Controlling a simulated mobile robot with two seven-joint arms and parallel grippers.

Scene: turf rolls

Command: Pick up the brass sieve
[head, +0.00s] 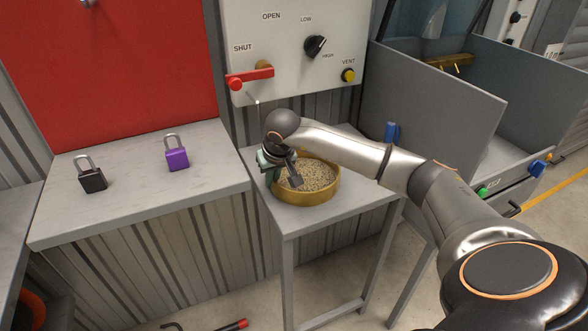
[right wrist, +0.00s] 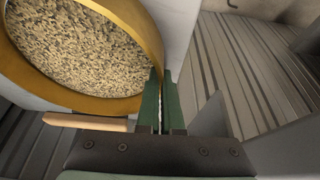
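The brass sieve (head: 310,198), a round golden pan full of pale grain-like bits, sits on the small grey table in the middle of the head view. My right gripper (head: 281,177) is at its left rim, pointing down. In the right wrist view, the sieve's rim (right wrist: 139,35) runs to the two green fingers (right wrist: 161,85), which are nearly together with the thin wall between them. The arm hides part of the sieve's back edge. My left gripper is not in view.
A black padlock (head: 93,180) and a purple padlock (head: 177,157) stand on the left bench (head: 130,205). A panel with a red lever (head: 250,78) is behind the sieve. A grey open box (head: 440,100) stands right. A pale wooden stick (right wrist: 86,122) shows beside the sieve.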

